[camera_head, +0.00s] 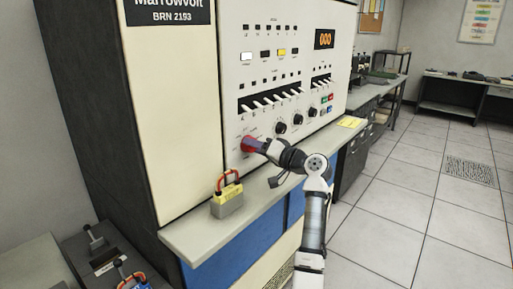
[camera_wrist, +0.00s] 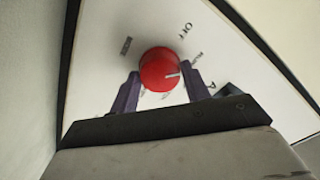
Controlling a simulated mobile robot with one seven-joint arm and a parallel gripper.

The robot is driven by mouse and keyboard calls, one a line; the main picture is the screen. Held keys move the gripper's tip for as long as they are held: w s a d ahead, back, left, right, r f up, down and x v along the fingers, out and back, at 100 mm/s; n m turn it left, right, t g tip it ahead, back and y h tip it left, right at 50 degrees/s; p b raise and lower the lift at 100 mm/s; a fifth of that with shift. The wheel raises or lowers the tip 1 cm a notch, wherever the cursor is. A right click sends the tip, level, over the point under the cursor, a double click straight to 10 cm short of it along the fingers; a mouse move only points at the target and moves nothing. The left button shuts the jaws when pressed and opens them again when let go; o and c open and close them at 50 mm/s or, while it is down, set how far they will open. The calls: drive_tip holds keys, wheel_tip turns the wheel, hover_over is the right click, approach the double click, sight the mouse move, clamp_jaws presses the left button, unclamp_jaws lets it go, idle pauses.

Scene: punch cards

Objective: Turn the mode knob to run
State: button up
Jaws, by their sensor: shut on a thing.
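My gripper (camera_wrist: 160,74) is shut on the knob, with one dark finger on each side.
A row of white switches (camera_head: 272,101) lies above the knob, and black knobs (camera_head: 297,119) sit to its right. A yellow padlock with a red shackle (camera_head: 228,201) stands on the ledge (camera_head: 190,246) below. A yellow note (camera_head: 350,122) lies farther right. Floor at right is clear.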

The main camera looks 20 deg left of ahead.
drive_tip(key=o, duration=1)
drive_tip(key=shift+d, duration=0.15)
drive_tip(key=b+v, duration=0.4)
drive_tip(key=v, duration=0.9)
drive_tip(key=shift+d+b, duration=0.3)
drive_tip(key=shift+b, duration=0.05)
drive_tip(key=shift+s+r, duration=0.1)
